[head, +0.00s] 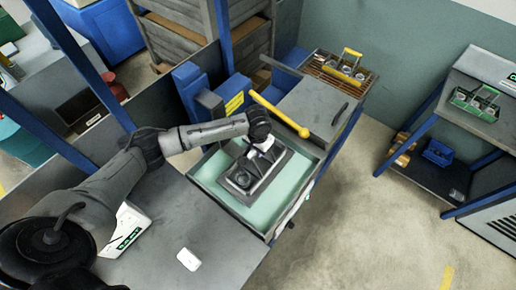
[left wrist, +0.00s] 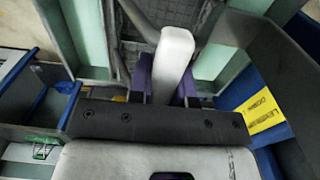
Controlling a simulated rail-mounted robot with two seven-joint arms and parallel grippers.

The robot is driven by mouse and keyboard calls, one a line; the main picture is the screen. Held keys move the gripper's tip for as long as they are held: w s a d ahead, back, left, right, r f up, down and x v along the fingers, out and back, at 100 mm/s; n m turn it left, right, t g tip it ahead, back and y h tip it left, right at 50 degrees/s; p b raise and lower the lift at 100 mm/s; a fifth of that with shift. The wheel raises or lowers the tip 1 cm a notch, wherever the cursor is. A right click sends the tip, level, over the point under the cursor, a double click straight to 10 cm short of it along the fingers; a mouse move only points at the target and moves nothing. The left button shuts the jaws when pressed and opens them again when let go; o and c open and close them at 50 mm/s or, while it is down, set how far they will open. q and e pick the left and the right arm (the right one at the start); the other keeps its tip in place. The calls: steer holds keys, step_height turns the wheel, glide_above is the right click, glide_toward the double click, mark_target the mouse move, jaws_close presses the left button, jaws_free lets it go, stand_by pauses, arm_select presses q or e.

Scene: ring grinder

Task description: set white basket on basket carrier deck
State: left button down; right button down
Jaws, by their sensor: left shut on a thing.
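My left gripper (head: 262,150) reaches over the pale green tray of the machine. In the left wrist view its purple fingers (left wrist: 166,90) are shut on a white handle (left wrist: 174,55), which I take to be the white basket's. The handle also shows as a small white patch in the head view (head: 266,144). Below it is a dark grey frame with a round part (head: 241,180); whether the basket touches it I cannot tell. The basket's body is mostly hidden by the gripper. I cannot tell which surface is the carrier deck. My right gripper is not in view.
A yellow-handled basket (head: 346,66) stands on a brown slatted surface behind the grey cover (head: 312,104). A yellow bar with a ball end (head: 280,114) crosses near my gripper. A green basket (head: 476,103) sits on the right shelf. The floor between is clear.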

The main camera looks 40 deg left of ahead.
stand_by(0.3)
arm_select(q)
steer(key=c, duration=1.4)
jaws_free()
steer(key=shift+f, duration=0.1)
steer(key=o, duration=0.3)
steer(key=shift+o, duration=0.2)
steer(key=shift+w, duration=0.1)
